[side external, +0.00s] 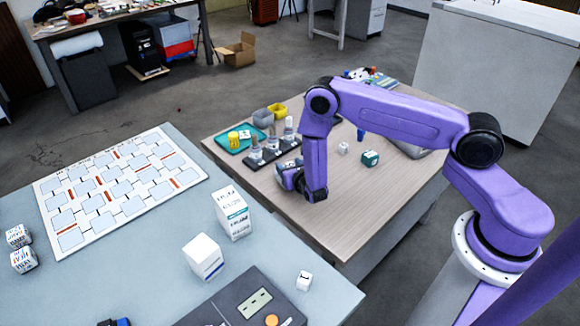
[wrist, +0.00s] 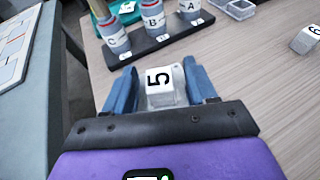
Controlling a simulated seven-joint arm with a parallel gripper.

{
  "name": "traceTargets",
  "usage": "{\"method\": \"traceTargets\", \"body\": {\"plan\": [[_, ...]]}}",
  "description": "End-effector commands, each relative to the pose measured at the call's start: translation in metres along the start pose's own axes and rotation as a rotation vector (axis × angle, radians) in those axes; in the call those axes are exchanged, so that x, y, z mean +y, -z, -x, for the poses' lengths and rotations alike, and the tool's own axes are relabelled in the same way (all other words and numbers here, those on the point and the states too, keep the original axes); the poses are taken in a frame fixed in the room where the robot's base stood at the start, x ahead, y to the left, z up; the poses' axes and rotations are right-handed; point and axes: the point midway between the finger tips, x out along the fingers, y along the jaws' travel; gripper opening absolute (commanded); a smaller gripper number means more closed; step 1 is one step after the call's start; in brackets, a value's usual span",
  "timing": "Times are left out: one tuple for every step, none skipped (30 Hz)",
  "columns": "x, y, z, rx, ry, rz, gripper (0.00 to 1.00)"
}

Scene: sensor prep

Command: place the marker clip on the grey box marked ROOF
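My gripper (wrist: 160,82) has its two blue fingers on either side of a small pale block (wrist: 166,98) with a white face marked 5. Whether the fingers press on it is unclear. In the side external view my gripper (side external: 290,181) is low over the wooden table, beside the black rack, with its fingers partly hidden by the arm. I cannot pick out a marker clip for sure. No word ROOF is readable. A grey open box (side external: 262,118) stands at the table's back, and clear grey boxes (wrist: 240,10) show in the wrist view.
A black rack (wrist: 172,40) with grey bottles lettered C, B and A is just beyond the fingers. The wooden table's front (side external: 345,220) is clear.

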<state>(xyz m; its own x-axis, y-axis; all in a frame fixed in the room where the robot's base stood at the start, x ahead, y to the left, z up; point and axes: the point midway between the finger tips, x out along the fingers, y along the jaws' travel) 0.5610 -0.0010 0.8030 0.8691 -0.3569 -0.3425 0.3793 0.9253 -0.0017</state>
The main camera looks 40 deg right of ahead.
Motion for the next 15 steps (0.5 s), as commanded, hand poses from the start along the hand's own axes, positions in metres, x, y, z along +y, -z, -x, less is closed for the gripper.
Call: {"method": "traceTargets", "body": {"plan": [[0.000, 0.000, 0.000, 0.000, 0.000, 0.000, 0.57], [0.000, 0.000, 0.000, 0.000, 0.000, 0.000, 0.57], [0.000, 0.000, 0.000, 0.000, 0.000, 0.000, 0.57], [0.000, 0.000, 0.000, 0.000, 0.000, 0.000, 0.57], [0.000, -0.001, 0.000, 0.000, 0.000, 0.000, 0.57], [0.000, -0.002, 0.001, 0.000, 0.000, 0.000, 0.57], [0.000, -0.003, 0.001, -0.001, 0.000, -0.001, 0.57], [0.000, -0.003, 0.002, 0.000, -0.001, 0.000, 0.57], [0.001, -0.003, 0.006, 0.001, -0.002, 0.001, 0.57], [0.001, -0.003, 0.009, 0.001, -0.002, 0.002, 0.57], [0.001, -0.003, 0.013, 0.001, -0.002, 0.002, 0.57], [0.001, -0.002, 0.019, 0.001, -0.002, 0.003, 0.57], [0.001, -0.002, 0.024, 0.002, -0.003, 0.003, 0.57], [0.001, -0.002, 0.029, 0.002, -0.003, 0.004, 0.57], [0.001, -0.003, 0.037, 0.001, -0.003, 0.004, 0.57]]}}
